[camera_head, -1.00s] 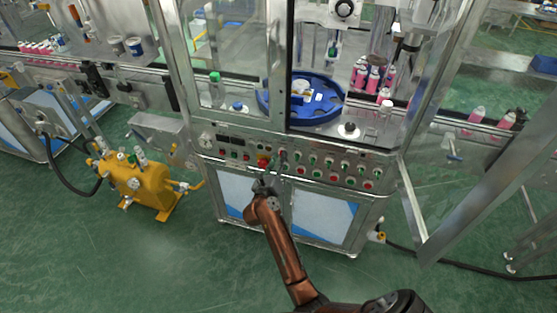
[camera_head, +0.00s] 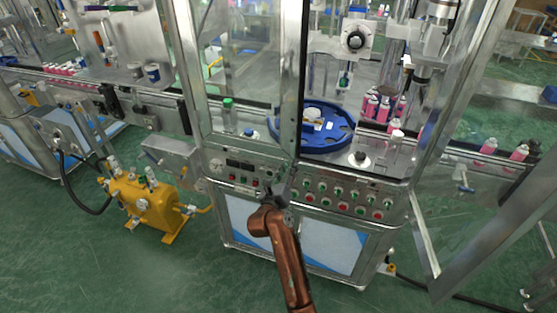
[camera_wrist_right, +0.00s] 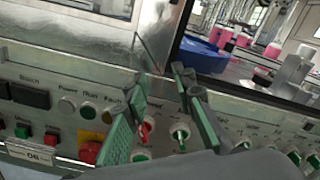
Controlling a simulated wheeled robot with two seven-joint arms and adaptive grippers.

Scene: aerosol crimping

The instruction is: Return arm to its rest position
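My right arm reaches up from the bottom of the head view to the machine's control panel (camera_head: 232,165). My right gripper (camera_head: 274,192) is small and dark there, in front of the panel's lower middle. In the right wrist view, the two green-padded fingers of my right gripper (camera_wrist_right: 165,115) stand apart with nothing held between them. A red-handled switch (camera_wrist_right: 146,131) and a green switch (camera_wrist_right: 180,133) show in the gap behind them. I cannot tell whether a finger touches the panel. My left gripper is not in view.
A red push button (camera_wrist_right: 90,151) sits left of the fingers. Above the panel are a blue round turntable (camera_head: 338,142) and pink cans (camera_head: 376,108) behind a metal-framed door. A yellow tank (camera_head: 148,205) stands left on the green floor. Free floor lies in front of the machine.

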